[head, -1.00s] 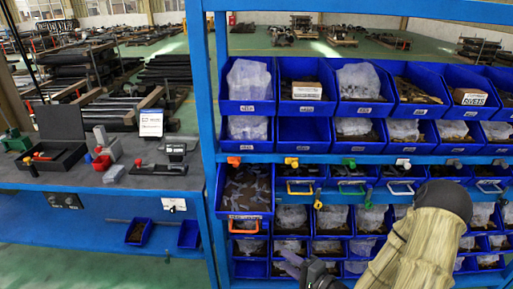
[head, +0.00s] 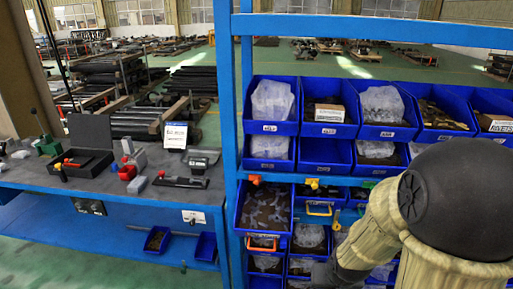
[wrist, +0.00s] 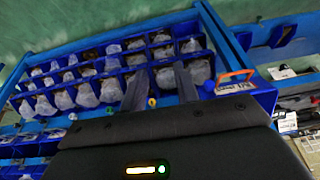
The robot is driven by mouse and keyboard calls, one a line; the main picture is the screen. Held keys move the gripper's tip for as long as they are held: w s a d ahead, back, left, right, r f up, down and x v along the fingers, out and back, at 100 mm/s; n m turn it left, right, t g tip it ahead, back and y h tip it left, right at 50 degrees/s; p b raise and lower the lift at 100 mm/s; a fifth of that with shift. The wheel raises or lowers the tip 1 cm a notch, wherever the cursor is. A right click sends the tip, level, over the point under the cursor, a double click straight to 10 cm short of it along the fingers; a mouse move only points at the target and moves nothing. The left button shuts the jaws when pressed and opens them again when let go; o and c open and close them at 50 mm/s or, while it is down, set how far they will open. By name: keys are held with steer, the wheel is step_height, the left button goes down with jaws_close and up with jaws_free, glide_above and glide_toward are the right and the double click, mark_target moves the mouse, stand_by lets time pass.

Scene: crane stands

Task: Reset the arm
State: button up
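My arm, in a tan sleeve with a dark joint, fills the lower right of the head view. My gripper (wrist: 160,72) shows in the wrist view with its two dark fingers apart and nothing between them. In the head view the gripper end is low in front of the rack, mostly hidden by my arm. A blue drawer (head: 264,208) with an orange handle sticks out of the rack at its left side and holds dark flat pieces. It also shows in the wrist view (wrist: 262,98), right of the fingers.
The blue rack (head: 230,150) holds rows of blue bins with bagged parts and small boxes. A grey-topped workbench (head: 100,190) stands at left with a black open case (head: 80,162), a red-and-white tool and a white sign (head: 175,135). Green floor shows at lower left.

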steer(key=s+a+r+n+g, duration=0.1)
steer(key=s+a+r, duration=0.1)
steer(key=s+r, duration=0.3)
steer(key=shift+a+g, duration=0.3)
steer(key=shift+a, duration=0.1)
steer(key=shift+w, duration=0.1)
steer(key=w+a+r+g+p, duration=0.1)
steer(key=w+a+r+p, duration=0.3)
steer(key=a, duration=0.5)
steer(key=w+a+r+p, duration=0.4)
steer(key=a+r+p, duration=0.4)
steer(key=a+p, duration=0.1)
steer(key=w+a+r+g+p, duration=0.1)
steer(key=w+a+r+p, duration=0.4)
steer(key=a+p, duration=0.3)
steer(key=shift+a+r+m+g, duration=0.3)
steer(key=shift+a+r+m, duration=0.1)
steer(key=shift+a+r, duration=0.4)
